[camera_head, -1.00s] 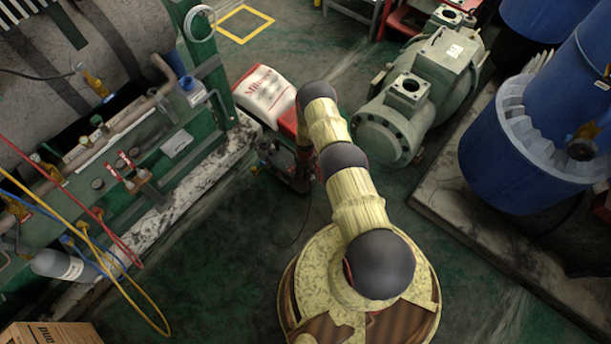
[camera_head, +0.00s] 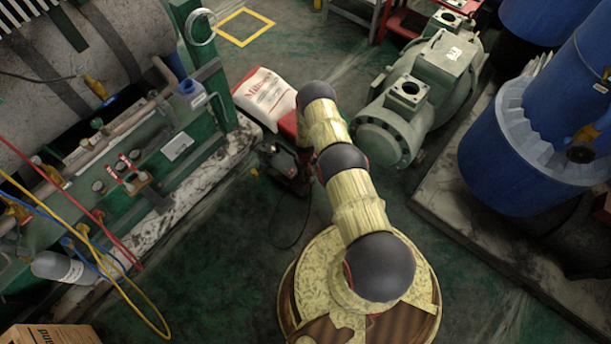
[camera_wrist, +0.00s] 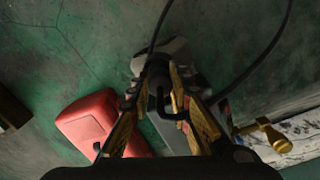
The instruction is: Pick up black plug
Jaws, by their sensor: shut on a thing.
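The black plug (camera_wrist: 158,78) shows in the wrist view between the fingertips of my gripper (camera_wrist: 160,88). My gripper is shut on it, with one yellow-brown finger on each side. A thin black cord (camera_wrist: 158,32) runs up from the plug. The fingers partly hide the plug, and I cannot tell whether it is clear of the surface behind it. In the head view my arm hides the gripper and the plug. A dark machine (camera_head: 285,163) stands just left of my arm there, with a black cord (camera_head: 302,225) curving over the floor.
A red object (camera_wrist: 86,122) lies left of my gripper in the wrist view, and a brass fitting (camera_wrist: 264,135) is at right. In the head view, a piped green frame (camera_head: 215,95) stands left, and a grey-green compressor (camera_head: 385,130) and blue barrel (camera_head: 520,150) stand right.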

